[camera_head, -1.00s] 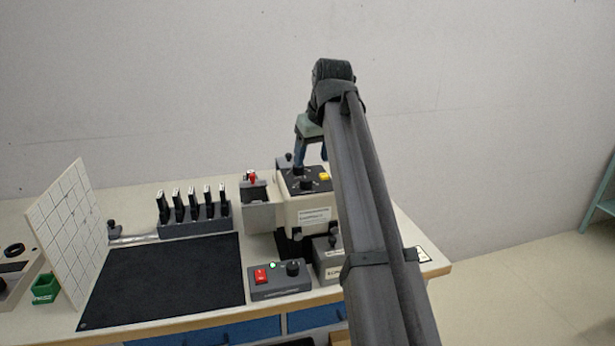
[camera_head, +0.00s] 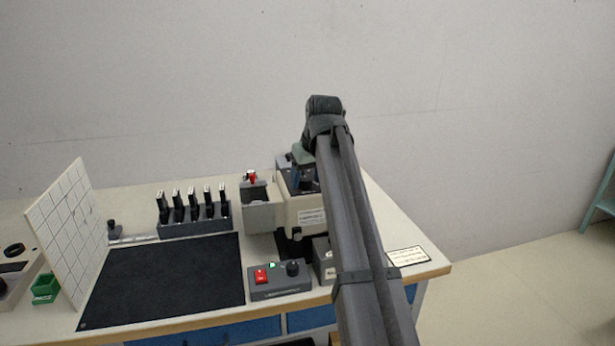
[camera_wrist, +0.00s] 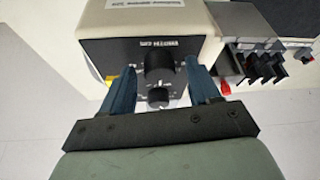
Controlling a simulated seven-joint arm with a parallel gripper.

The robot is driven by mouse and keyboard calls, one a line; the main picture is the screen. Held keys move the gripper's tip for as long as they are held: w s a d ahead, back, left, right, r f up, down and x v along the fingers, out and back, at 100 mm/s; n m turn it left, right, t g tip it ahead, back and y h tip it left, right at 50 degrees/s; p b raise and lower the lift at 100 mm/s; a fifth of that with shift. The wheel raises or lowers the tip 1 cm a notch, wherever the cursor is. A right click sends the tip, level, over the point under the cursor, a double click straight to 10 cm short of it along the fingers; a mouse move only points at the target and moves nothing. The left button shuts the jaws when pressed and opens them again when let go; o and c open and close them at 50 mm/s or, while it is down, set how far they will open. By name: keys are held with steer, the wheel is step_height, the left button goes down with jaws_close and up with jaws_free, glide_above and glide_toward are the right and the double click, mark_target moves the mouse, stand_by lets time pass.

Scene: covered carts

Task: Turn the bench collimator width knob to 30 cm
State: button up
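The cream collimator (camera_head: 307,217) stands on the bench, its dark top panel mostly hidden by my arm in the head view. In the wrist view its black panel (camera_wrist: 108,47) carries a larger black knob (camera_wrist: 158,60) and a smaller black knob (camera_wrist: 158,97). White lettering sits beside the larger knob, too blurred to read surely. The scale marks and pointer setting cannot be read. My gripper (camera_wrist: 160,68) is open, its blue fingers on either side of the larger knob with visible gaps. In the head view my gripper (camera_head: 304,178) is low over the panel and partly hidden.
A control box (camera_head: 280,282) with a red switch and a knob stands in front. A rack (camera_head: 195,220) of several upright black pieces, a black mat (camera_head: 165,279) and a gridded board (camera_head: 64,232) are to the left. A written card (camera_head: 408,257) lies at right.

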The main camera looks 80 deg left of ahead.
steer(key=c, duration=1)
steer(key=shift+o, duration=0.2)
steer(key=shift+s+m+t, duration=0.1)
steer(key=shift+m+t, duration=0.4)
steer(key=shift+m, duration=0.75)
steer(key=shift+s+m+t, duration=0.1)
steer(key=shift+m+t, duration=0.4)
steer(key=shift+m, duration=0.75)
steer(key=o, duration=1)
steer(key=shift+o, duration=0.2)
steer(key=v, duration=1.4)
steer(key=shift+w+a, duration=0.15)
